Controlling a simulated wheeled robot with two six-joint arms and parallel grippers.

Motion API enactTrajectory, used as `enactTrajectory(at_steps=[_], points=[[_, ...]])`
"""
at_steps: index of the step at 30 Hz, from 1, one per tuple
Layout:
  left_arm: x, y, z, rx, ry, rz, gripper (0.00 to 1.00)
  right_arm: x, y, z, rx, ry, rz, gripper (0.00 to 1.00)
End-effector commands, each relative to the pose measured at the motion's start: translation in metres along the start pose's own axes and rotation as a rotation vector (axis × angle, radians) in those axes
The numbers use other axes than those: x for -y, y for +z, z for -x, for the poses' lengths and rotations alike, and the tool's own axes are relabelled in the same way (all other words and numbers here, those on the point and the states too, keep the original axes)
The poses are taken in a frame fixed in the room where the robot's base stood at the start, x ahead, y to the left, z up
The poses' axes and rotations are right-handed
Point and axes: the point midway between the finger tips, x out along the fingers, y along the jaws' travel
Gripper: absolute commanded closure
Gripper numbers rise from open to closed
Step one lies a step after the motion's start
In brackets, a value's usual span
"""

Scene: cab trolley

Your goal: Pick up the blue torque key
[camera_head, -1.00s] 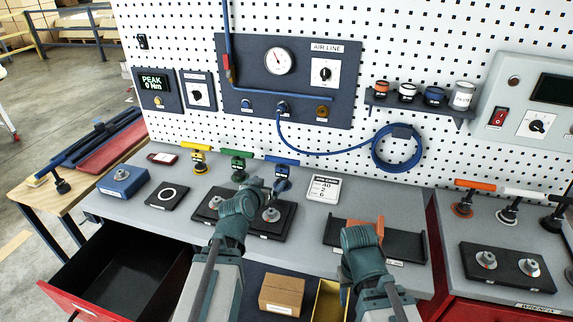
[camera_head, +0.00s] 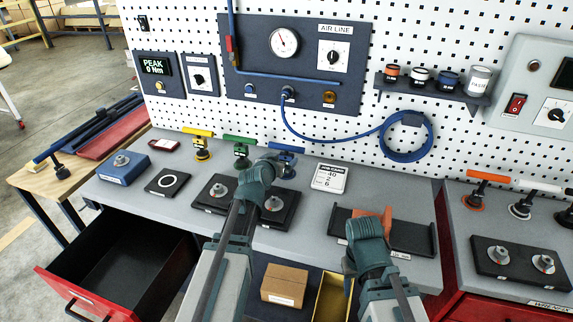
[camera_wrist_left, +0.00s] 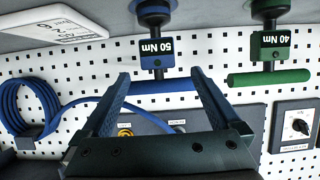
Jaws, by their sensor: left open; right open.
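The blue torque key (camera_head: 286,149) stands upright at the back of the grey bench, right of the green key (camera_head: 238,141). In the left wrist view, which is upside down, the blue key's body (camera_wrist_left: 157,58) reads "50 Nm". My left gripper (camera_head: 268,166) is just in front of the blue key. In the left wrist view my left gripper (camera_wrist_left: 160,76) is open, its two fingers apart on either side of the blue handle; I cannot tell whether they touch it. My right gripper (camera_head: 372,222) is open near the orange block, its fingers hard to see in the head view.
A yellow key (camera_head: 200,144) stands left of the green one. A job card (camera_head: 330,178) lies to the right. Black fixtures with metal fittings lie below the left arm. A black tray (camera_head: 412,238) holds an orange block (camera_head: 374,220). A drawer (camera_head: 118,265) stands open at lower left.

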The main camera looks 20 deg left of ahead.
Motion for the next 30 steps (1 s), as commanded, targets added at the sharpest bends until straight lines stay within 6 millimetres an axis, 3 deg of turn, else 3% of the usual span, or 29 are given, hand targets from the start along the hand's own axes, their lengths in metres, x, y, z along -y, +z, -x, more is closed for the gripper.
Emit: enactTrajectory(at_steps=[10, 19, 26, 27, 30], points=[[-0.001, 0.001, -0.016, 0.0, 0.0, -0.002, 0.03, 0.001, 0.0, -0.007, 0.0, 0.0, 0.0, 0.5], [-0.003, 0.002, -0.058, 0.0, 0.001, -0.002, 0.03, 0.002, -0.001, -0.024, 0.0, 0.0, 0.0, 0.5], [-0.003, 0.001, -0.059, 0.0, 0.0, -0.001, 0.03, 0.002, -0.001, -0.023, 0.0, 0.0, 0.0, 0.5], [-0.003, 0.001, -0.059, 0.0, 0.0, -0.001, 0.04, 0.002, -0.001, -0.023, 0.0, 0.0, 0.0, 0.5], [-0.003, 0.001, -0.059, 0.0, 0.0, -0.001, 0.22, 0.002, -0.001, -0.023, 0.0, 0.0, 0.0, 0.5]])
